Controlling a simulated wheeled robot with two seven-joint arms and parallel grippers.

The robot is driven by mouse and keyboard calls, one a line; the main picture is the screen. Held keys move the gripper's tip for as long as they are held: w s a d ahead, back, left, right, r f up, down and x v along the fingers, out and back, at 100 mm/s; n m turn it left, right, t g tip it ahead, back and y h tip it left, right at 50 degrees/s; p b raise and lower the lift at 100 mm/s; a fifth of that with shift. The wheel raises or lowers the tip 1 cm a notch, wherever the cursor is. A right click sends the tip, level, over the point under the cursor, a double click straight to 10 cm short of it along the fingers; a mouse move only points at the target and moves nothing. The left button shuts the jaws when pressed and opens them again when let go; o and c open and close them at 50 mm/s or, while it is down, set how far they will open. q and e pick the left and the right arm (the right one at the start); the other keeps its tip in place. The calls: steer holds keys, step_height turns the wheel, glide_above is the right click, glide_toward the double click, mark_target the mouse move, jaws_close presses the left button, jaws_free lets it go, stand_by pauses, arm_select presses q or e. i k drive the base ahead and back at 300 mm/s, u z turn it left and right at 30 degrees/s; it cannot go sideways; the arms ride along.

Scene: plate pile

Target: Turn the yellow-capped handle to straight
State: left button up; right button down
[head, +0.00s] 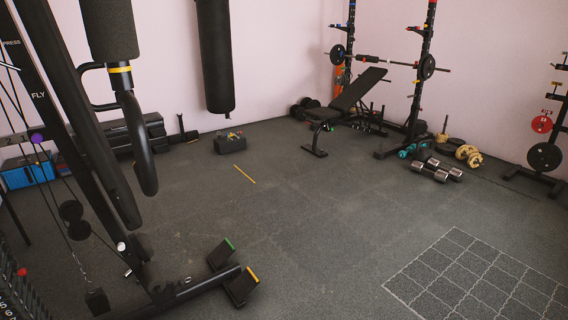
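The gym machine (85,130) stands at the left. At its top a black loop handle (100,106) hangs beside a dark pad (108,28), with a yellow band (120,69) below the pad. A long curved black arm (139,140) hangs under the band. Low on the machine's base, one black foot piece (241,290) has a yellow edge and another (220,254) has a green edge. I cannot tell for sure which part is the yellow-capped handle. Neither of my grippers is in view.
A punching bag (214,55) hangs at the back. A bench (345,95) and rack (420,75) stand behind, with dumbbells (437,172) on the floor. A plate rack (548,150) is at the right edge. The middle floor is mostly clear, with a yellow stick (245,174) lying there.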

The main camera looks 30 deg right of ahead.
mark_target(144, 166)
steer(key=u, duration=0.15)
steer(key=i, duration=0.85)
steer(key=z, duration=0.55)
